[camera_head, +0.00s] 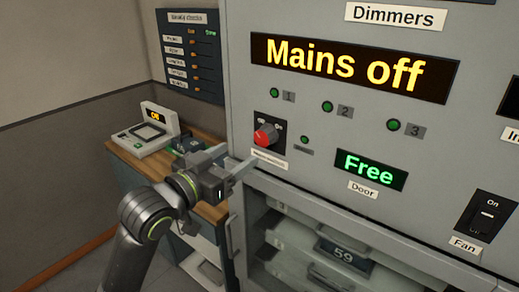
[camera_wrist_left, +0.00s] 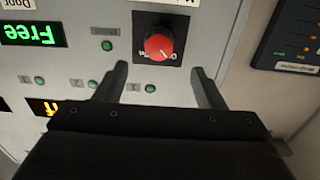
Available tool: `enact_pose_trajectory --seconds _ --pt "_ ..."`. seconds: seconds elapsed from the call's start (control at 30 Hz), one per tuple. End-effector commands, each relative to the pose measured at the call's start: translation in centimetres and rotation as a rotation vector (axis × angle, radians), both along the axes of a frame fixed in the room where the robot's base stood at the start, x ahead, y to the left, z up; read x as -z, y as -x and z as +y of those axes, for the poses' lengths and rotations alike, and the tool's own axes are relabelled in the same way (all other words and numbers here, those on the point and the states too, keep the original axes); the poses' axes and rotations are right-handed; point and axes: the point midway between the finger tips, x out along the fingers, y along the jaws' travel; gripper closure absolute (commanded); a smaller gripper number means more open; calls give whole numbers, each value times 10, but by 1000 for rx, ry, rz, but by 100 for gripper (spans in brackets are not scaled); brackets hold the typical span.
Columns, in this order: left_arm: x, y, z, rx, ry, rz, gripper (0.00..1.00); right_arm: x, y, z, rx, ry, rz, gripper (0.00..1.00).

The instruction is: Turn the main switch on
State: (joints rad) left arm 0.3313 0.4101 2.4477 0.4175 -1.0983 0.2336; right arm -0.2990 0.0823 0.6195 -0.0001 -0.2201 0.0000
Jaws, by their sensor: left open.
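The main switch is a red rotary knob (camera_head: 265,135) on a dark square plate, low on the left of the grey dimmer cabinet (camera_head: 235,60). A display above it reads "Mains off" (camera_head: 352,66). My left gripper (camera_head: 245,166) is open and empty, just below and left of the knob in the head view. In the left wrist view the red knob (camera_wrist_left: 160,46) shows upside down, beyond and between the two spread fingertips (camera_wrist_left: 160,70). The fingers look apart from the knob. My right gripper is not in view.
Green lamps 1, 2 and 3 (camera_head: 327,107), a "Free" door display (camera_head: 370,169) and a fan switch (camera_head: 487,214) are on the panel. Below are drawers (camera_head: 310,262). A wooden desk (camera_head: 212,212) with a device (camera_head: 145,131) stands left, under a wall board (camera_head: 190,55).

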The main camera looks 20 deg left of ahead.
Motion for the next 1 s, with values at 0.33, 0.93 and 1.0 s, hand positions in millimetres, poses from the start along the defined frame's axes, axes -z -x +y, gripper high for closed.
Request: enact_pose_trajectory --seconds 0.33,0.93,1.0 --pt "-3 -60 -23 3 3 2 37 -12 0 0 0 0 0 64" --pt "-1 -86 -32 1 -1 0 37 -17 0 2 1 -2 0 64" --pt "-1 -86 -32 1 -1 0 43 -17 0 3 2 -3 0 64"
